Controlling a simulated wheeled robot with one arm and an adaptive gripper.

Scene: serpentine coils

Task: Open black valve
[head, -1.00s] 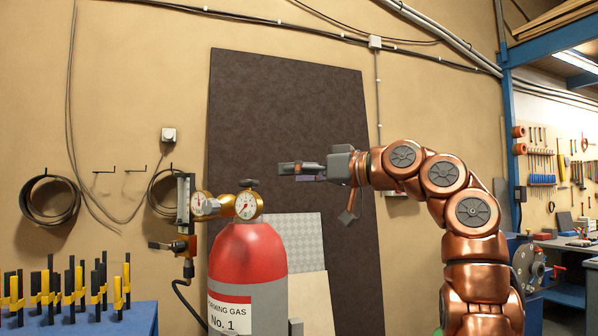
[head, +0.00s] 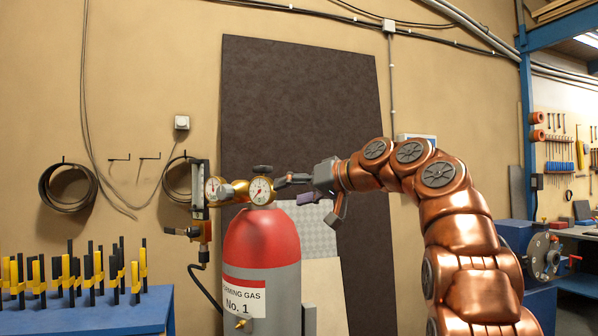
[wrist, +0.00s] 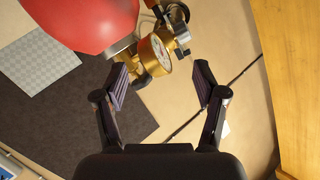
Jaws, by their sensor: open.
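A black valve knob (head: 263,169) sits on top of the red-and-grey gas cylinder (head: 262,240), just above a brass pressure gauge (head: 261,190). My gripper (head: 288,181) is right of the gauge and slightly below the knob's height, its fingers pointing left. In the wrist view my gripper (wrist: 162,82) is open, with two ridged dark fingers spread and nothing between their pads. The gauge (wrist: 155,56) shows just beyond the gap between them, and the red cylinder top (wrist: 80,20) is at upper left. I cannot clearly pick out the knob in the wrist view.
A second gauge (head: 213,189) and an upright flow meter (head: 200,200) with a black lever (head: 176,231) stand left of the knob. A blue table (head: 90,315) with yellow-and-black clamps is at lower left. A dark panel (head: 310,100) leans on the wall behind.

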